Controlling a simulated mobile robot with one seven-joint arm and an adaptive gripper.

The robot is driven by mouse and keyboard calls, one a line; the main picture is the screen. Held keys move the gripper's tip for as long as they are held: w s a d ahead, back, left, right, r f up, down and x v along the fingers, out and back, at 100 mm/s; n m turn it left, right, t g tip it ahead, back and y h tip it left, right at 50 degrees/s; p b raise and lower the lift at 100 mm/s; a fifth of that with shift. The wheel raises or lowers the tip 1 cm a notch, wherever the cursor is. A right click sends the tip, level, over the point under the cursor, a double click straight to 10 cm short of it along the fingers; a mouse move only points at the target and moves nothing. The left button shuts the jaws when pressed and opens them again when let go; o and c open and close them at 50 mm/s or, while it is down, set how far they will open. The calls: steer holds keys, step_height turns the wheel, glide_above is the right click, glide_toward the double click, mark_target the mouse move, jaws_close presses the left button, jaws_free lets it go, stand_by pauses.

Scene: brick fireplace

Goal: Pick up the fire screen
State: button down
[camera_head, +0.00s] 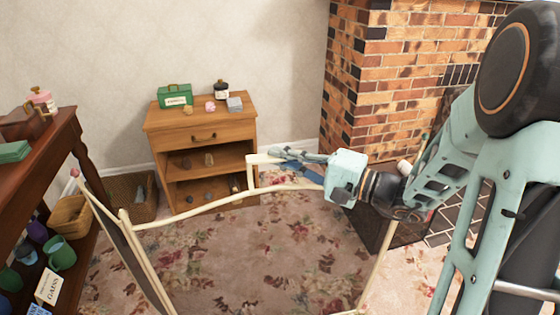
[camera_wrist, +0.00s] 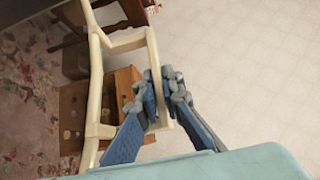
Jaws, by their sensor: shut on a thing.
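The fire screen (camera_head: 200,209) has a cream frame with a curved top rail and side panels angled from the middle one. Carpet shows through its middle panel; the side panels look dark. It stands about upright across the lower middle of the head view. Its lower edge is mostly cut off, so I cannot tell whether it touches the floor. My gripper (camera_head: 283,157) is shut on the cream handle loop above the top rail. In the wrist view the frame (camera_wrist: 97,75) runs down the left side, and the fingers (camera_wrist: 160,95) close around the handle bar.
A wooden cabinet (camera_head: 202,120) with a green box (camera_head: 174,96) and small items stands behind the screen. A dark wooden shelf (camera_head: 45,135) with mugs and a basket (camera_head: 72,216) is close on the left. A brick fireplace (camera_head: 385,80) is at right. Flowered carpet lies between.

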steer(key=s+d+r+p, duration=0.1)
steer(key=s+d+r, duration=0.2)
steer(key=s+r, duration=0.5)
steer(key=shift+s+d+r+p, duration=0.15)
steer(key=shift+s+r+p, duration=0.2)
steer(key=shift+s, duration=1.7)
steer(key=shift+r, duration=0.15)
step_height(320, 180, up, 8)
steer(key=n+g+p, duration=0.1)
steer(key=p, duration=0.5)
steer(key=w+a+r+p, duration=0.2)
steer(key=w+r+p, duration=0.3)
steer(key=w+r, duration=0.3)
steer(key=w+a+r+p, duration=0.2)
steer(key=w+r+p, duration=0.3)
steer(key=w+r, duration=0.3)
steer(key=shift+a+r+y+p, duration=0.3)
steer(key=shift+a+r, duration=0.05)
steer(key=shift+r, duration=1.1)
steer(key=shift+w, duration=0.2)
